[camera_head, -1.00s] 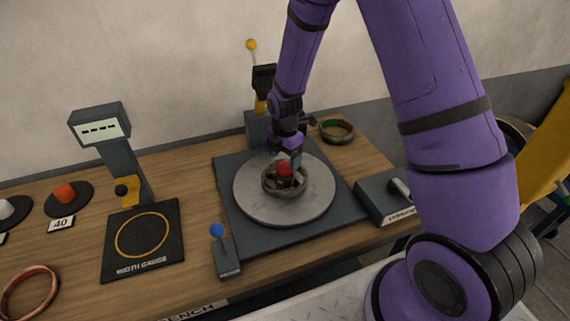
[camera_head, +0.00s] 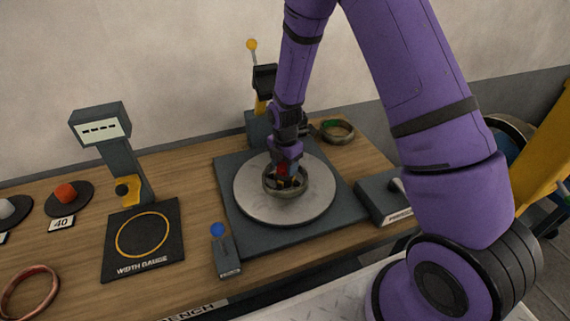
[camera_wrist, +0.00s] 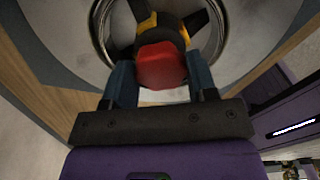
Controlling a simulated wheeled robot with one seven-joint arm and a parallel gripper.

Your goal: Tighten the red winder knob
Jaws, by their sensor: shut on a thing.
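The red winder knob (camera_wrist: 161,66) sits on top of a yellow and black hub in the wrist view, between the two blue fingers of my gripper (camera_wrist: 160,75). My gripper is shut on the knob, one finger on each side. In the head view my gripper (camera_head: 285,168) comes down over the hub and hides most of the red knob (camera_head: 282,170). A coil ring (camera_head: 286,191) surrounds the hub on the round grey turntable (camera_head: 255,203).
A lever with a blue ball (camera_head: 217,230) stands at the turntable's front left. A yellow-tipped lever (camera_head: 252,45) rises behind it. The width gauge (camera_head: 143,240) is at left. Another coil (camera_head: 337,131) lies back right, and a grey box (camera_head: 380,199) is at right.

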